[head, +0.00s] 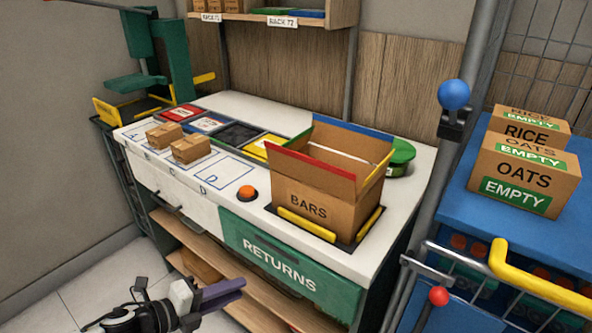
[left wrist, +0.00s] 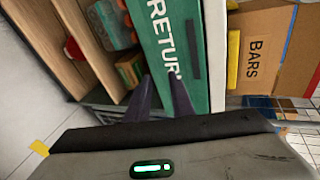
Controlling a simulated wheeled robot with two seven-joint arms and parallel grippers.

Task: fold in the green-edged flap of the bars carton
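The bars carton (head: 309,206) stands upright and open-topped at the right end of the white counter. A red-edged flap stands up at its front, a blue-edged one at the back and a yellow-edged one at the right. A thin green edge (head: 300,140) shows at the left, partly hidden behind the red-edged flap. The carton also shows at the right of the left wrist view (left wrist: 262,50). My left gripper (head: 240,289) is low in front of the counter, well below the carton. Its two dark fingers (left wrist: 164,82) are apart and empty. My right gripper is not in view.
Yellow guides (head: 306,225) hold the carton's base. An orange button (head: 247,192) and small boxes (head: 190,149) sit to its left. The green RETURNS panel (head: 290,271) fronts the counter. A blue cart (head: 450,205) and a post stand at the right.

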